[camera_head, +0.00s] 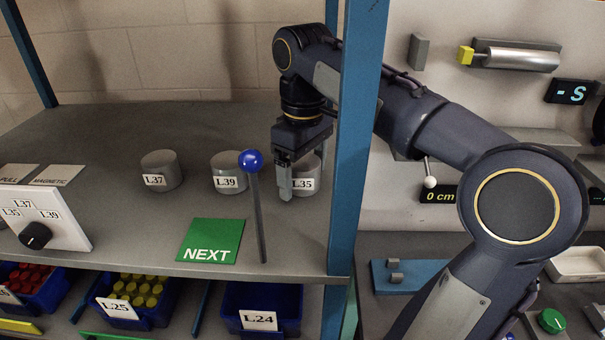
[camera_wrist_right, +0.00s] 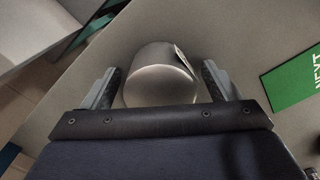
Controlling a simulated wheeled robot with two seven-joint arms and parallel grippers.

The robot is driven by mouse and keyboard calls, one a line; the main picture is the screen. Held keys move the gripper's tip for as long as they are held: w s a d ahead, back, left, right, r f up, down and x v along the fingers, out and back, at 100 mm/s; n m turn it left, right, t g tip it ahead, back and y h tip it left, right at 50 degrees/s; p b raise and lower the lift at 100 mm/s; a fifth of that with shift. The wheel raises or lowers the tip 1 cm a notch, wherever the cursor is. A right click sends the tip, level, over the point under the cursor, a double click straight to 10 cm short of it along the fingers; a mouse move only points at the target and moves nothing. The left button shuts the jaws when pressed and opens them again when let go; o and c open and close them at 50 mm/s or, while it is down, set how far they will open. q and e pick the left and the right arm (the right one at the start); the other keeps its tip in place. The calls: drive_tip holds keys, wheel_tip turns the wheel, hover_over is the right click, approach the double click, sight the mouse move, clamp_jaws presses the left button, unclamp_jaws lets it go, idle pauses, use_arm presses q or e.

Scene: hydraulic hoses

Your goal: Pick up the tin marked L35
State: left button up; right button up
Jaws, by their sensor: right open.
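The L35 tin (camera_head: 305,184) is a grey cylinder with a white label, standing upright on the shelf at the right of a row of three tins. My right gripper (camera_head: 296,185) is over it, pointing down, and partly covers it. In the right wrist view the tin (camera_wrist_right: 160,76) lies between the two open fingers of the right gripper (camera_wrist_right: 161,88), with a narrow gap showing on each side. The L39 tin (camera_head: 228,172) and the L37 tin (camera_head: 161,171) stand to the left. My left gripper is not in view.
A lever with a blue knob (camera_head: 251,160) rises just left of the gripper. A blue post (camera_head: 354,150) stands close on the right. A green NEXT plate (camera_head: 209,241) lies in front. Blue bins (camera_head: 262,301) sit below. The shelf behind the tins is clear.

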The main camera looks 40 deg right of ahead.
drive_tip(key=c, duration=1.1)
